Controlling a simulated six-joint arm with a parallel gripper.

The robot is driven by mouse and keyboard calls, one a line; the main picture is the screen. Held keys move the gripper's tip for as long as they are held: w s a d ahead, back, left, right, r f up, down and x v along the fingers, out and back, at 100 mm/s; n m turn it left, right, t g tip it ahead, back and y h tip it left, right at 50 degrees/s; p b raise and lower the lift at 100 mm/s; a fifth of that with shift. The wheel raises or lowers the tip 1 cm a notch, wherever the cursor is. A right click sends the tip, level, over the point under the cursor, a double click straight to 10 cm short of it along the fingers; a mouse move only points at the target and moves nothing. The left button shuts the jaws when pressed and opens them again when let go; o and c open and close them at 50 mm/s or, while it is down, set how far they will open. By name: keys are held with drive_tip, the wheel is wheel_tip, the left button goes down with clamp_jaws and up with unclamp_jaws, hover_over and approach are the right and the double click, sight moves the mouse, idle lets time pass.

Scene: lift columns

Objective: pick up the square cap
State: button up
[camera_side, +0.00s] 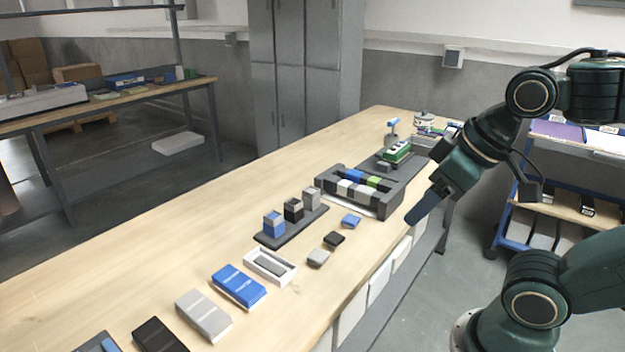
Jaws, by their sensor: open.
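Three small flat square-looking pieces that may be caps lie on the wooden table in a diagonal row: a blue one (351,221), a black one (334,239) and a grey one (318,258). I cannot tell which is the square cap. Three short columns, blue (273,224), black (293,209) and grey (311,198), stand on a dark base plate (272,241) to their left. My gripper (418,212) is open and points down to the left, to the right of the small pieces and apart from them. Its fingers overlap in this view, so the gap between them is hidden.
A dark tray (399,185) with several coloured blocks stands behind the small pieces. A white open box (291,274) and flat blue (239,286) and grey (204,314) boxes lie nearer the front. A green-and-white item (397,152) stands farther back. The table's left side is bare.

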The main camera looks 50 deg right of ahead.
drive_tip(key=w+d+m+g+y, duration=0.1)
drive_tip(key=w+d+m+g, duration=0.1)
drive_tip(key=w+m, duration=0.45)
drive_tip(key=w+d+m+g+y, duration=0.1)
drive_tip(key=w+d+m, duration=0.2)
drive_tip(key=w, duration=0.6)
drive_tip(key=w+d+f+m+g+y, duration=0.2)
drive_tip(key=w+d+f+m, duration=0.6)
drive_tip(key=d+f, duration=0.3)
drive_tip(key=shift+d+f+m+y, duration=0.3)
drive_tip(key=shift+d+m, duration=0.25)
drive_tip(key=shift+m, duration=0.1)
drive_tip(key=shift+w, duration=0.15)
